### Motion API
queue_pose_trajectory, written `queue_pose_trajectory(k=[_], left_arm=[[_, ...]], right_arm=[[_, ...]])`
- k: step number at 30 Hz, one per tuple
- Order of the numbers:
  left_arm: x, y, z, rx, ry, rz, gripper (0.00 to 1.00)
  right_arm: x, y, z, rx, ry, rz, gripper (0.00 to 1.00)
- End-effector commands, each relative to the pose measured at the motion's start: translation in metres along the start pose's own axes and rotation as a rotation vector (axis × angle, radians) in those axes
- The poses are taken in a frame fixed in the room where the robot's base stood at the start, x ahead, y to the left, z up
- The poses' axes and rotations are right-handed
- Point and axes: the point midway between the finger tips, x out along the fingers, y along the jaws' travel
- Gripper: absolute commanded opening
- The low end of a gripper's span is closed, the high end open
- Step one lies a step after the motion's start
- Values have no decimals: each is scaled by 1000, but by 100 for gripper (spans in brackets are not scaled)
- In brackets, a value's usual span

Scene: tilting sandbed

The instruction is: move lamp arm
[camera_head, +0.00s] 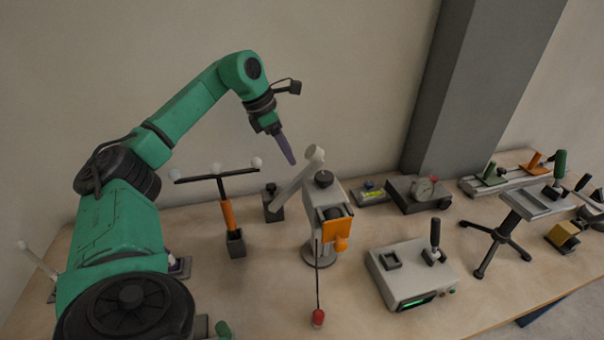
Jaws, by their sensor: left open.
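A grey stand (320,251) with a round base stands mid-table. It carries a light grey housing with a black knob (323,178) and an orange front part (338,229). A slanted pale arm (290,190), which looks like the lamp arm, runs up beside the housing to a whitish cylindrical end (315,154). My left gripper (293,161) has purple fingers pointing down, just left of that end in the picture. I see no clear contact. The fingers overlap from this angle, and nothing shows between them. My right gripper is not in view.
A black T-bar with white balls (217,175) stands left on an orange post. A thin rod with a red end (318,318) hangs in front. A grey box with a black lever (412,277) and a tripod stand (497,246) are right. A grey pillar (470,90) rises behind.

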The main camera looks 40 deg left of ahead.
Motion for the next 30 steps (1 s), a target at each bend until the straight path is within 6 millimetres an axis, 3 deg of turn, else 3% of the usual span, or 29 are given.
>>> queue_pose_trajectory(k=[5,10,15,21,23,25,26,30], left_arm=[[49,-1,-1,-1,5,-4,52],[85,-1,0,-1,1,-3,52],[100,0,0,0,0,-1,52],[101,0,0,-1,0,-1,52],[101,0,0,-1,0,-1,33],[100,0,0,-1,0,0,7],[100,0,0,-1,0,0,0],[100,0,0,-1,-1,0,0]], right_arm=[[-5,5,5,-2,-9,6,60],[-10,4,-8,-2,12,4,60],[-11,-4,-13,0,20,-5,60],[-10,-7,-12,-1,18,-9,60],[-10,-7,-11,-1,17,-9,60],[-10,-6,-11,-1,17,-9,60],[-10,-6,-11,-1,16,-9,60],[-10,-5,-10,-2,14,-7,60]])
